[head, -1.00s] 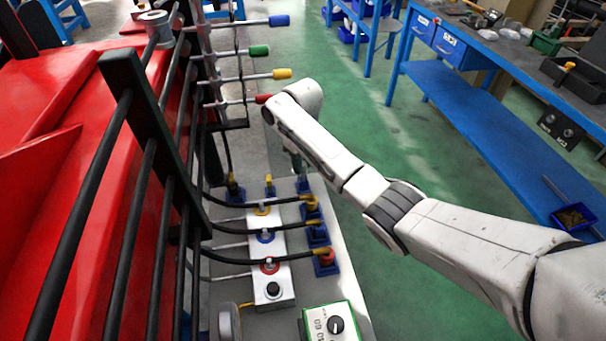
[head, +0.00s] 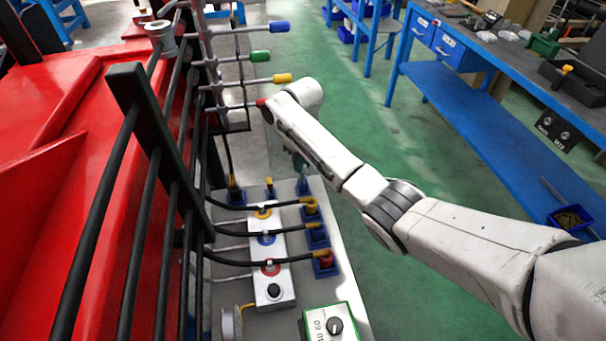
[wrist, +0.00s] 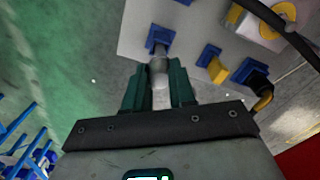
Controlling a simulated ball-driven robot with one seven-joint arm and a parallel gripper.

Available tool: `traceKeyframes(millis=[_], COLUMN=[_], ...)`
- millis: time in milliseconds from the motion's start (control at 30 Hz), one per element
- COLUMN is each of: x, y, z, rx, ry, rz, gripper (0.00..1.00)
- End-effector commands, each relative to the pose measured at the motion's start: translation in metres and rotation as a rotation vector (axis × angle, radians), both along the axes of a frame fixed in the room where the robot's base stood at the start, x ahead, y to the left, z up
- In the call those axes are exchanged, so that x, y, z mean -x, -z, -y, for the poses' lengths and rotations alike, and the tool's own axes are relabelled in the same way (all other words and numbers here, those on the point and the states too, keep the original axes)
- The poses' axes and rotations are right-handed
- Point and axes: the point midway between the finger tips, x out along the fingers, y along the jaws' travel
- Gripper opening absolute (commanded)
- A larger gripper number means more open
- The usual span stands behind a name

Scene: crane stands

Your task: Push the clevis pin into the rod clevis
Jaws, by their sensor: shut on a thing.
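My gripper (wrist: 160,90) has green fingers, shut on a short grey cylindrical piece (wrist: 159,70), likely the clevis pin. The far end of this piece meets a blue holder (wrist: 160,38) on the grey bench plate; whether it sits in the holder or just above it I cannot tell. In the head view my gripper (head: 302,165) points down at the far right corner of the plate, mostly hidden behind my arm. A grey spool-like fitting (head: 159,28) stands near the black bars at the upper left; I cannot tell whether it is the rod clevis.
Blue sockets with black hoses (head: 318,235) and a white box with coloured rings (head: 268,262) stand on the plate. Rods with coloured grips (head: 270,54) jut out above. The red machine (head: 60,200) fills the left.

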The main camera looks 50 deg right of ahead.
Motion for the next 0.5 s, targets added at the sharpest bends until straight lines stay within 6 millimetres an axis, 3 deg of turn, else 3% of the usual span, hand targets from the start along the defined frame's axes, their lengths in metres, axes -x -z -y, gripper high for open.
traceKeyframes(millis=[500], x=[0.000], y=[-0.026], z=[0.000], rx=[0.001], ry=[0.000], rz=[0.000], gripper=[0.00])
